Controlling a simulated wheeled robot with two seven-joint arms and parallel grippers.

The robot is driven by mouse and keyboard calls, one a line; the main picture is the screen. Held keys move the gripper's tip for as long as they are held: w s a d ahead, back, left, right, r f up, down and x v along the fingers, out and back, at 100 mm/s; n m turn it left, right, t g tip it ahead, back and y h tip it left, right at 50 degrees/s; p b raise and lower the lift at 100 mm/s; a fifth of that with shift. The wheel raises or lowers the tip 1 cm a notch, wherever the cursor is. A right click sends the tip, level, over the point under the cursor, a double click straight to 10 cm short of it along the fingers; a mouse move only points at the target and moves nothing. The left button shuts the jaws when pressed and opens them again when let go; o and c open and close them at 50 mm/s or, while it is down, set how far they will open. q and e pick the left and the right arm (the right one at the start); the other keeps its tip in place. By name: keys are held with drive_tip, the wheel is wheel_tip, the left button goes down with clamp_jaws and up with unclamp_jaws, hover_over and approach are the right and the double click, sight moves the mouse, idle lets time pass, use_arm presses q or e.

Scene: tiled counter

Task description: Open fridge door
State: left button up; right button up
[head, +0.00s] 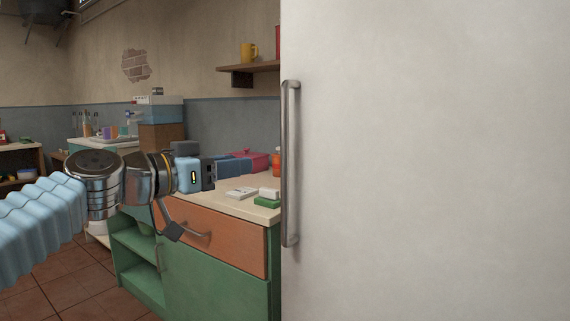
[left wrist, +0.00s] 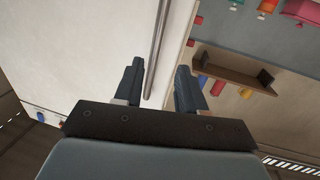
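The fridge door (head: 430,160) is a large plain white panel filling the right half of the head view. Its long vertical metal handle (head: 291,165) runs along the door's left edge. The left wrist view also shows the door (left wrist: 90,50) and the handle (left wrist: 158,45). My left gripper (head: 257,166) points right toward the handle, level with its middle part. In the left wrist view my left gripper (left wrist: 160,67) is open, and the handle lines up between its two fingers. I see no finger closed on it. My right gripper is not in view.
A green cabinet with an orange drawer (head: 215,238) stands left of the fridge, below my left gripper. Small boxes (head: 266,201) and a red container (head: 252,160) lie on its counter. A wall shelf (head: 248,70) holds a yellow mug (head: 249,53).

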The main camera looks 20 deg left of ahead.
sight(282, 148)
use_arm(q)
drive_tip(key=p+x, duration=0.1)
drive_tip(key=x, duration=0.3)
drive_tip(key=r+p+x, duration=0.1)
drive_tip(key=x, duration=0.2)
drive_tip(key=r+p+x, duration=0.1)
drive_tip(key=p+x, duration=0.1)
drive_tip(key=x, duration=0.2)
drive_tip(key=shift+w+d+r, duration=0.1)
drive_tip(key=shift+w+d, duration=0.15)
drive_tip(key=shift+d, duration=0.1)
drive_tip(key=shift+w+d, duration=0.25)
drive_tip(key=shift+w, duration=0.2)
clamp_jaws()
